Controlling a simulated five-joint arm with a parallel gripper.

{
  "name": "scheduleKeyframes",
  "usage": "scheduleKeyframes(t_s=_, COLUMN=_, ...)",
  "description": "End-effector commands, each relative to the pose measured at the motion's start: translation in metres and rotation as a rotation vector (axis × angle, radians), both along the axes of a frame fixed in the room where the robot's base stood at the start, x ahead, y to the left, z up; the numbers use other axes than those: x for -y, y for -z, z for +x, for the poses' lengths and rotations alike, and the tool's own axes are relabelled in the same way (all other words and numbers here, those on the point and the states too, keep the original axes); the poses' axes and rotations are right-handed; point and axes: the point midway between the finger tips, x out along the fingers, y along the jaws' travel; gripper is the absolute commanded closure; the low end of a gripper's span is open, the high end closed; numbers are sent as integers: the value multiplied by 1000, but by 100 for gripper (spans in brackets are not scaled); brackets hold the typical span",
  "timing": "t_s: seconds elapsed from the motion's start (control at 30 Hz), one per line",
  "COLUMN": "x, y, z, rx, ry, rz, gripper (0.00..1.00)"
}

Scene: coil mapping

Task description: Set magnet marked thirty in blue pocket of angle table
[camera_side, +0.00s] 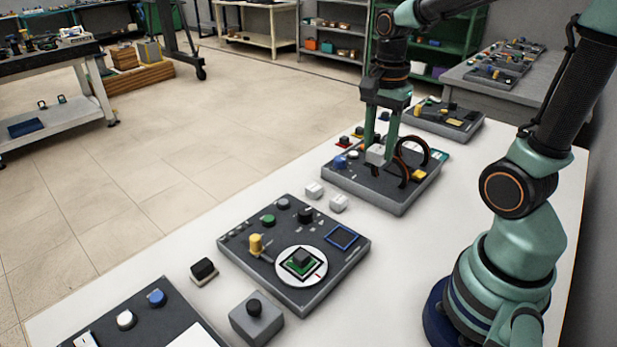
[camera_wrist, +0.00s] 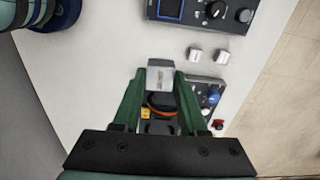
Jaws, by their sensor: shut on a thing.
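My gripper (camera_side: 377,152) is shut on a pale block (camera_side: 375,156), held over the dark coil unit (camera_side: 395,203) beside its black rings. The held block (camera_wrist: 160,75) also shows between my fingertips (camera_wrist: 161,82) in the wrist view; I cannot read a mark on it. Two more white blocks, one at left (camera_side: 314,190) and one at right (camera_side: 339,204), lie on the table. The nearer dark panel (camera_side: 260,220) has a blue-outlined square (camera_side: 342,236) and a round white disc (camera_side: 284,275) bearing a green square with a dark block on it.
A yellow peg (camera_side: 256,244) and several knobs stand on the nearer panel. A grey box with a black knob (camera_side: 256,318) and a small black-topped block (camera_side: 203,270) sit near it. Black rings (camera_side: 413,151) rise close beside my gripper. The white table is clear toward my base.

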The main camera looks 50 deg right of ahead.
Motion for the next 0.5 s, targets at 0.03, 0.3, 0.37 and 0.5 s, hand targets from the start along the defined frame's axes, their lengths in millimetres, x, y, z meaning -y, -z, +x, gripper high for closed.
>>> scheduleKeyframes(t_s=0.03, x=-10, y=9, z=3, rx=-7, ry=-5, rz=2, gripper=100)
scheduleKeyframes(t_s=0.3, x=-65, y=68, z=13, rx=-8, ry=18, rz=1, gripper=100)
scheduleKeyframes(t_s=0.37, x=-74, y=77, z=13, rx=-6, ry=24, rz=1, gripper=100)
scheduleKeyframes(t_s=0.5, x=-84, y=88, z=12, rx=-3, ry=33, rz=1, gripper=100)
